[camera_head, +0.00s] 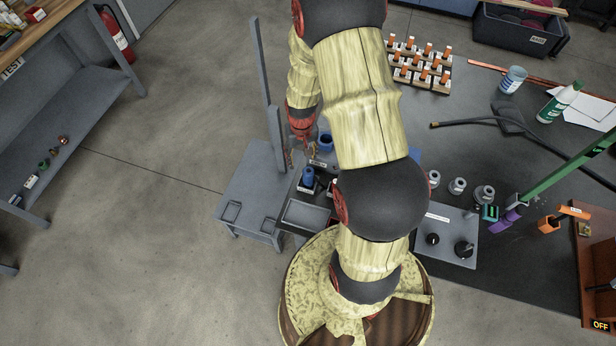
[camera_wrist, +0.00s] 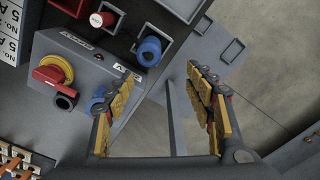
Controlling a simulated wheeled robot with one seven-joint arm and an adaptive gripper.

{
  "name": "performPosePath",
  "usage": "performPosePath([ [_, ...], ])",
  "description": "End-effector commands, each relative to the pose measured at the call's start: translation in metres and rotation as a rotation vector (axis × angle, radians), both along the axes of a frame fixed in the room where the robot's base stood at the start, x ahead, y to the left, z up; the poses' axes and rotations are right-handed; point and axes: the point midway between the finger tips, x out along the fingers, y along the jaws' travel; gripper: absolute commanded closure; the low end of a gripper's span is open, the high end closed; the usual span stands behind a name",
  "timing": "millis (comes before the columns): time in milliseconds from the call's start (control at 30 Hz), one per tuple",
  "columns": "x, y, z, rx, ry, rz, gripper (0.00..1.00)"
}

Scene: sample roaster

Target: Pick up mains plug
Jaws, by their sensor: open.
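A blue cylindrical plug (camera_wrist: 149,52), which I take to be the mains plug, stands in a dark holder in the wrist view, above and between my fingertips. It also shows in the head view (camera_head: 308,178), just below my gripper (camera_head: 303,152). In the wrist view my gripper (camera_wrist: 163,82) is open, with nothing between its yellow-padded fingers. A second blue round fitting (camera_wrist: 99,104), like a socket, sits on the grey switch box, partly hidden behind the left finger. The plug appears apart from both fingers.
The grey box (camera_wrist: 88,62) carries a red and yellow rotary switch (camera_wrist: 53,75). A red capped item (camera_wrist: 101,20) stands near the plug. A grey upright post (camera_head: 277,139) stands left of my gripper. A grey side table (camera_head: 250,180) has free room.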

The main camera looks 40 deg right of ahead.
Motion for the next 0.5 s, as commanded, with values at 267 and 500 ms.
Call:
performPosePath([
  [267, -0.014, -0.010, -0.046, 0.015, 0.031, -0.031, 0.46],
  [500, -0.013, -0.010, -0.068, 0.014, 0.029, -0.031, 0.46],
])
